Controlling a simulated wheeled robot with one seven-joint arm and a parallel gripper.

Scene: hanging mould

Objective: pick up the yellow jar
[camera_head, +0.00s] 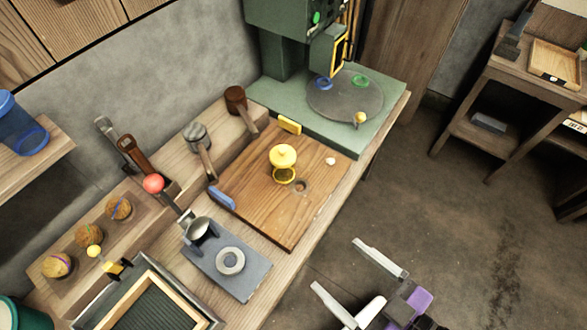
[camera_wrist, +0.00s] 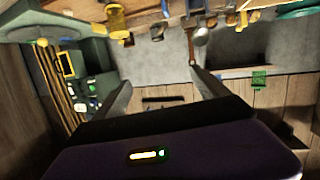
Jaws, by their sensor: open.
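The yellow jar (camera_head: 283,156) stands on a brown wooden board on the workbench, near the board's middle, with a rounded top. A yellow ring-like part shows at its lower front. In the wrist view, which looks upside down, the yellow jar (camera_wrist: 117,20) is near the top edge, left of centre. My gripper (camera_head: 335,264) is open and empty, off the bench's front edge, to the lower right of the jar and well apart from it. In the wrist view, the two fingers of my gripper (camera_wrist: 160,80) are spread with nothing between them.
The wooden board (camera_head: 245,185) also bears a yellow block (camera_head: 289,125), a blue block (camera_head: 222,198) and a small white piece (camera_head: 330,161). A grey plate (camera_head: 245,283) with a ring lies in front. A green machine (camera_head: 283,55) stands behind. Open floor (camera_head: 450,220) lies right.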

